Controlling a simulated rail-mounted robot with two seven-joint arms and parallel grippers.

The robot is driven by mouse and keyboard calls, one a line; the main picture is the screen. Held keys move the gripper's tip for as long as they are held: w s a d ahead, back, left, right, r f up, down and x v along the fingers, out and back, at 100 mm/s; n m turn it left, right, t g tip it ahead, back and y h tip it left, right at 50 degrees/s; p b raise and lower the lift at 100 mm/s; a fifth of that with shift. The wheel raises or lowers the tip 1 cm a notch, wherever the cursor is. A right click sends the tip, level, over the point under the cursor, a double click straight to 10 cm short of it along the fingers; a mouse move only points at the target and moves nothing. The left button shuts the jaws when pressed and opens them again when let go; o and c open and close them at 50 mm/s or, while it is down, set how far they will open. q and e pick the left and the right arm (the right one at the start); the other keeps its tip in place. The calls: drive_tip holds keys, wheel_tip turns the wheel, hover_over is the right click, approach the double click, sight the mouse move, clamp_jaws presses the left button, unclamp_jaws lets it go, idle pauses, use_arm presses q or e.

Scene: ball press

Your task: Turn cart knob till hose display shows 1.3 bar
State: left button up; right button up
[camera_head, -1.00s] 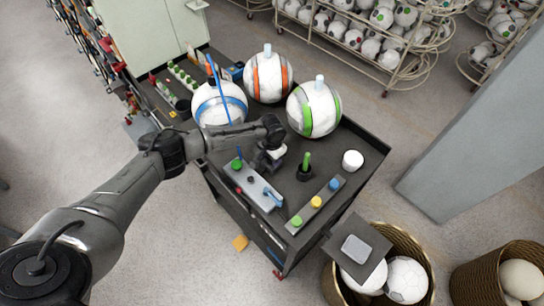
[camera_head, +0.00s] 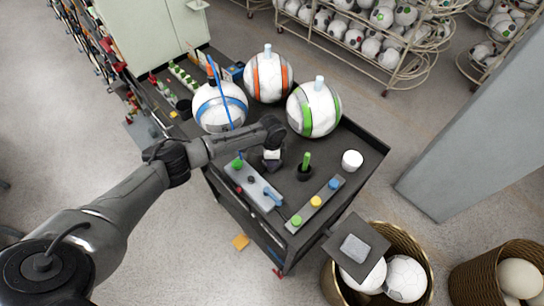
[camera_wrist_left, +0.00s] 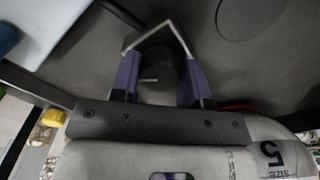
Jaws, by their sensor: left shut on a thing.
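My left gripper (camera_head: 271,165) reaches down onto the dark cart (camera_head: 335,190), behind the grey panel with coloured knobs. In the left wrist view, the purple fingers of my left gripper (camera_wrist_left: 160,85) are shut on a round dark knob (camera_wrist_left: 158,68), one on each side. The knob has a thin light mark on it. A bent silver-coloured metal piece (camera_wrist_left: 158,32) lies just beyond the knob. The gripper hides the knob in the head view. I cannot make out a hose display or any pressure reading. My right gripper is out of view.
Balls with blue (camera_head: 220,108), orange (camera_head: 268,78) and green (camera_head: 314,108) stripes stand behind the gripper. A green-topped stick (camera_head: 306,162), a white cup (camera_head: 352,160) and a button strip (camera_head: 316,203) stand nearby. A basket (camera_head: 420,242) stands beside the cart.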

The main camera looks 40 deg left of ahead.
use_arm(q)
drive_tip(key=shift+m, duration=0.7)
drive_tip(key=shift+d+r, duration=0.1)
drive_tip(key=o, duration=0.9)
wheel_tip(320, 180, up, 14)
drive_tip(key=shift+f+b, duration=0.15)
drive_tip(key=shift+b, duration=0.6)
